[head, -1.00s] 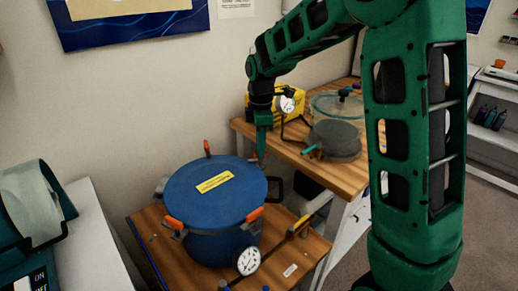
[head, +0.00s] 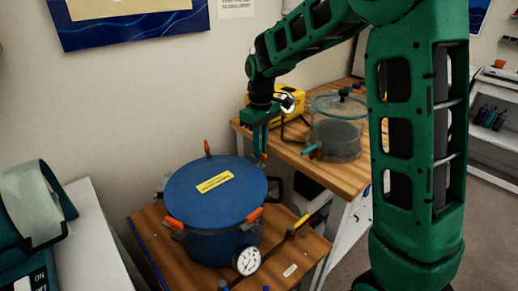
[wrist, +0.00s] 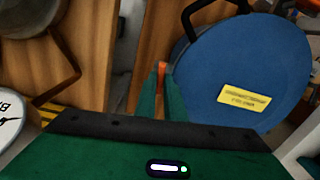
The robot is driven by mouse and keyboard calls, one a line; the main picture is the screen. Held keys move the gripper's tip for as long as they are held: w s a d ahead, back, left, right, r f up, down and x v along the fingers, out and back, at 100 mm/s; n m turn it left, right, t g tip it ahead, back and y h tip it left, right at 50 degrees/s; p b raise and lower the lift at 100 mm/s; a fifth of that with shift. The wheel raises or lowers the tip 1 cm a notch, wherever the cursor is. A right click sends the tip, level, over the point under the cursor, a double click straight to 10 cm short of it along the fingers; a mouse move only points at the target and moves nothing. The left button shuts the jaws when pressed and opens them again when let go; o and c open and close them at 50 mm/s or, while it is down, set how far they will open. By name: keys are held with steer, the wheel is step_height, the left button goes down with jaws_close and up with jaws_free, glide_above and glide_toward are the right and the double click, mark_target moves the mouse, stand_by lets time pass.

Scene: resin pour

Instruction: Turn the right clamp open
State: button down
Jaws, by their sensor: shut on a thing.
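The blue pot (head: 210,195) with a flat lid and yellow label stands on the low wooden bench. Orange-tipped clamps sit at its rim: one at the back (head: 207,147), one at front left (head: 172,223) and one at front right (head: 254,214). My gripper (head: 262,154) points down at the lid's right rear edge, shut on the orange handle of the right clamp (wrist: 161,68). In the wrist view, the orange shows between my fingertips (wrist: 161,82), beside the blue lid (wrist: 245,70). The clamp's lower part is hidden.
A dial gauge (head: 247,260) is at the pot's front. A clear-lidded vessel (head: 336,130) and a yellow case (head: 289,104) stand on the wooden table behind. The wall is close behind.

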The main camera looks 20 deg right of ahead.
steer(key=shift+w+r+m, duration=0.15)
steer(key=shift+w+m, duration=0.05)
steer(key=shift+m, duration=0.7)
steer(key=c, duration=1.8)
jaws_free()
steer(key=shift+s, duration=0.1)
steer(key=shift+c, duration=0.2)
step_height(320, 180, up, 11)
steer(key=shift+f, duration=0.2)
steer(key=shift+d, duration=0.15)
